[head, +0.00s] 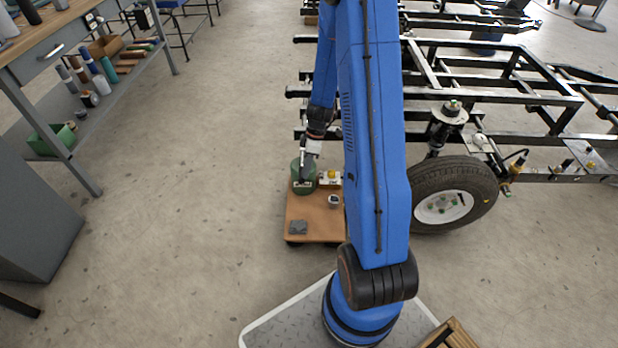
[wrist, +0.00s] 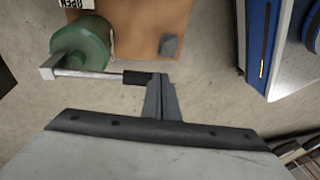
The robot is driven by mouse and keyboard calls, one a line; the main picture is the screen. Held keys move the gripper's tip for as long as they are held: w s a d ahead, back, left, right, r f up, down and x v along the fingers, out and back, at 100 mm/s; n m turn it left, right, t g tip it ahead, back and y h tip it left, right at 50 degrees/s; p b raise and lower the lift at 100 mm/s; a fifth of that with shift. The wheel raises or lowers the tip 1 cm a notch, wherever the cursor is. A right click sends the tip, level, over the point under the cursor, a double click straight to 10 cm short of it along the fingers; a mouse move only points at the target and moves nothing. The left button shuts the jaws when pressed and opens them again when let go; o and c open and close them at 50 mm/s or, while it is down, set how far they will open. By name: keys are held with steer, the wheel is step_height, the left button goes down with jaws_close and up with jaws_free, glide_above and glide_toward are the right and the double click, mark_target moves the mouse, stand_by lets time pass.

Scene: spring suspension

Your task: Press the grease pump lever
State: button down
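The green grease pump (head: 303,180) stands on a wooden board (head: 308,218) low over the floor. In the wrist view the pump (wrist: 82,45) is at upper left. Its metal lever (wrist: 92,74) extends sideways and ends in a black grip (wrist: 138,78). My gripper (wrist: 160,82) has its two fingers together, with their tips at the outer end of the black grip. I cannot tell whether they touch or only overlap it in view. In the head view my gripper (head: 305,164) is over the pump, and the lever is hard to make out.
A grey block (head: 298,227), a small white-and-dark item (head: 334,201) and a labelled box (head: 329,178) sit on the board. A black frame (head: 480,90) and a wheel (head: 450,200) stand to the right. A workbench (head: 60,45) is at left, with clear floor between.

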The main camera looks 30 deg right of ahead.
step_height(320, 180, up, 9)
steer(key=s, duration=0.1)
steer(key=shift+s+d, duration=0.4)
stand_by(0.8)
steer(key=s+a+r+m+t+h, duration=0.15)
steer(key=s+a+r, duration=0.3)
steer(key=r, duration=0.45)
steer(key=s+a+r+m+t, duration=0.1)
steer(key=s+a+r+m, duration=0.3)
steer(key=r, duration=0.5)
steer(key=s+a+r+m+t+h, duration=0.1)
steer(key=s+a+r+m, duration=0.1)
steer(key=s+r, duration=0.2)
steer(key=s+a+r+m+t, duration=0.2)
steer(key=s+r, duration=0.3)
steer(key=s, duration=0.6)
steer(key=shift+s+a+m+h, duration=0.3)
steer(key=shift+a+m+h, duration=0.05)
steer(key=shift+a+m, duration=0.4)
steer(key=shift+d, duration=0.1)
